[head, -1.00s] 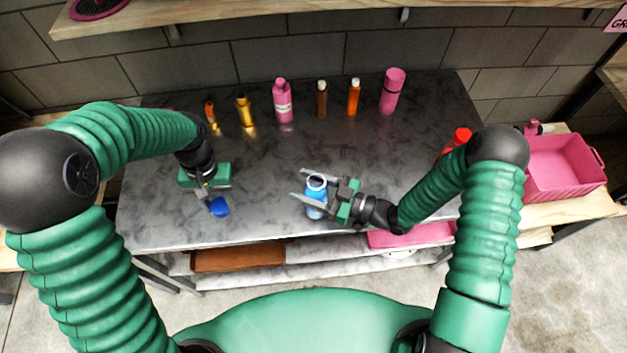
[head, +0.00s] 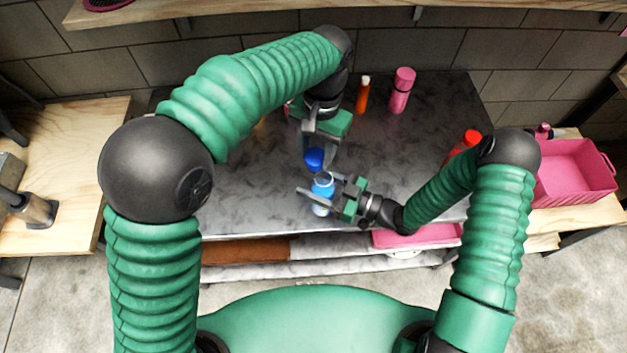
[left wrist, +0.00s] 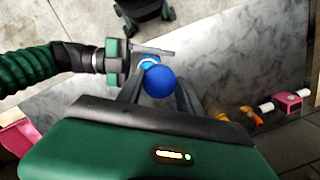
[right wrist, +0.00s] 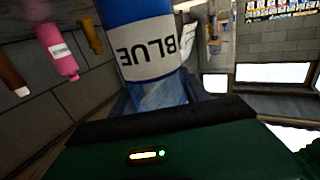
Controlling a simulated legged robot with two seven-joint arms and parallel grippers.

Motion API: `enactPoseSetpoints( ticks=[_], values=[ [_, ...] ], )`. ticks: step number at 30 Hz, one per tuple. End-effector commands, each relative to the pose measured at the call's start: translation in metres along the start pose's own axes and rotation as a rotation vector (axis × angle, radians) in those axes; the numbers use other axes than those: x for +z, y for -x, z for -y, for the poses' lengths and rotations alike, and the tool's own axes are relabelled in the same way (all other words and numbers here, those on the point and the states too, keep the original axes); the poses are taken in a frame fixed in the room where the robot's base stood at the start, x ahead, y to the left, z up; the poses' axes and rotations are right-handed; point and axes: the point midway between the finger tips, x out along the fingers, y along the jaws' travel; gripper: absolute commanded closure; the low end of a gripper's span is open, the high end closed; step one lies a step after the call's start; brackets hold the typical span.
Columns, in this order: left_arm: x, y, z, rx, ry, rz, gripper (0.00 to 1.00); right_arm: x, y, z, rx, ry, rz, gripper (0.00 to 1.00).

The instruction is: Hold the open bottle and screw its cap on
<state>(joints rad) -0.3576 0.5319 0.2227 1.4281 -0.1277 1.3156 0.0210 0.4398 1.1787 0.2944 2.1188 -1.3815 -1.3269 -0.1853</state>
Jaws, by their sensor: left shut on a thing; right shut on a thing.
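The blue bottle (head: 321,200) is open, its pale ring-shaped mouth facing up. My right gripper (head: 322,193) is shut on it from the right; it looks roughly upright. In the right wrist view the bottle (right wrist: 150,45) shows a white label reading BLUE, upside down. My left gripper (head: 314,150) is shut on the blue cap (head: 314,160), close behind and slightly left of the bottle mouth in the head view. In the left wrist view the cap (left wrist: 160,81) partly covers the bottle mouth (left wrist: 148,62). The exact gap in height cannot be told.
An orange bottle (head: 363,95) and a pink bottle (head: 402,90) stand at the back of the grey table (head: 430,120). A red-topped bottle (head: 468,139) stands at the right behind my right arm. A pink bin (head: 575,175) is further right. My left arm hides other bottles.

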Motion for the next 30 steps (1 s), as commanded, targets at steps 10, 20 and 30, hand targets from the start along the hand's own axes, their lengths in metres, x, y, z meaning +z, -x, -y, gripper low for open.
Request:
enactPoseSetpoints(
  ticks=[10, 20, 30],
  values=[
    [-0.004, 0.014, -0.02, -0.005, -0.05, 0.001, 0.94, -0.001, -0.001, 0.0, 0.0, 0.001, -0.001, 1.0],
    [-0.005, 0.002, -0.02, -0.005, -0.05, 0.002, 0.94, -0.001, 0.0, 0.0, 0.0, 0.0, -0.002, 1.0],
    [-0.009, -0.026, -0.02, -0.005, -0.049, 0.0, 0.94, -0.001, 0.0, 0.0, 0.0, 0.0, -0.002, 1.0]
  ],
)
